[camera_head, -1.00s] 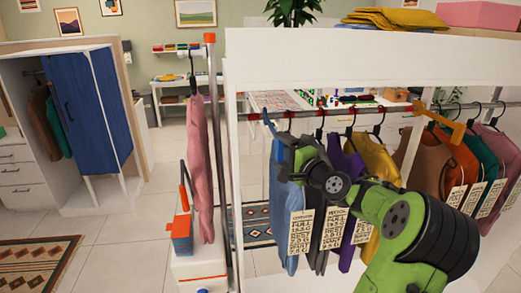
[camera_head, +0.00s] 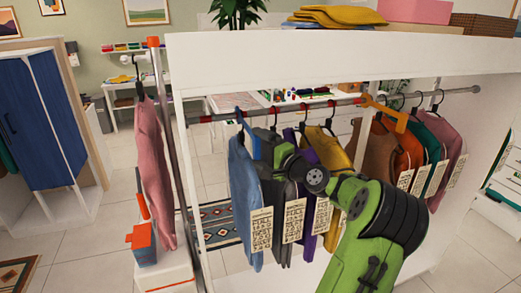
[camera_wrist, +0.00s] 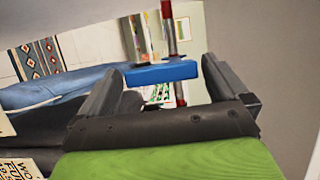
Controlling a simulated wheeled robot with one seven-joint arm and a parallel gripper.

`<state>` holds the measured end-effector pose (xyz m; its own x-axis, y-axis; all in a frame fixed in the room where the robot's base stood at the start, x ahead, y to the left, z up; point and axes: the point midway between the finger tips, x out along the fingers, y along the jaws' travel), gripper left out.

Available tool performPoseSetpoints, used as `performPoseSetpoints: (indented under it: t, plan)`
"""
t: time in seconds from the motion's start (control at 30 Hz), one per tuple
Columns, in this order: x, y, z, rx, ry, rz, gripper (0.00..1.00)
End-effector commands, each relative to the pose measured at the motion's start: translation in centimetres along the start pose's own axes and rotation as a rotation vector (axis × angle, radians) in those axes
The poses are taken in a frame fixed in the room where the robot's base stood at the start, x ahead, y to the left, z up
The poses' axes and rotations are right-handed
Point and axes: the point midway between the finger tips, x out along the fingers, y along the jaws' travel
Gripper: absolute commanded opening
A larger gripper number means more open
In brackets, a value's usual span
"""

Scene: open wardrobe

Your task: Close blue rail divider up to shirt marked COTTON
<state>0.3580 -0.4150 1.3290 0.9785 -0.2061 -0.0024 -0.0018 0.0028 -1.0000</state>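The blue rail divider (camera_head: 255,148) hangs at the left end of the rail, by the light blue shirt (camera_head: 243,200). My gripper (camera_head: 262,146) is at the divider's lower end, above the shirts' shoulders. In the wrist view, my gripper's fingers (camera_wrist: 164,68) are wide apart, and the blue divider (camera_wrist: 162,73) lies across the gap near their tips. Whether either finger touches it is not clear. Tags hang on the light blue, dark grey (camera_head: 284,190) and purple shirts (camera_head: 309,210); their print is too small to read, so I cannot pick out COTTON.
An orange divider (camera_head: 390,112) sits on the rail (camera_head: 345,103) right of the yellow shirt (camera_head: 338,158). A white top shelf (camera_head: 320,52) runs above. A pink garment (camera_head: 153,170) hangs separately at left.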

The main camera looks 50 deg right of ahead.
Motion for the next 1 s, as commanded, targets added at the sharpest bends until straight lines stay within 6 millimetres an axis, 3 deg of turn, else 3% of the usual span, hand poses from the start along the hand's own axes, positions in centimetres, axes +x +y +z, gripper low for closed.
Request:
performPoseSetpoints:
  t: [0.27,0.37,0.73,0.9,1.0]
  plan:
    - [-0.7,0.0,-0.1,-0.002,0.002,-0.002,1.0]
    - [-2.6,0.1,-0.2,-0.003,0.006,0.001,1.0]
    - [-12.8,0.1,-0.1,0.0,0.006,0.0,1.0]
    - [-15.4,0.1,-0.1,-0.001,0.003,0.0,1.0]
    - [-15.8,0.0,0.0,-0.001,0.0,-0.001,1.0]
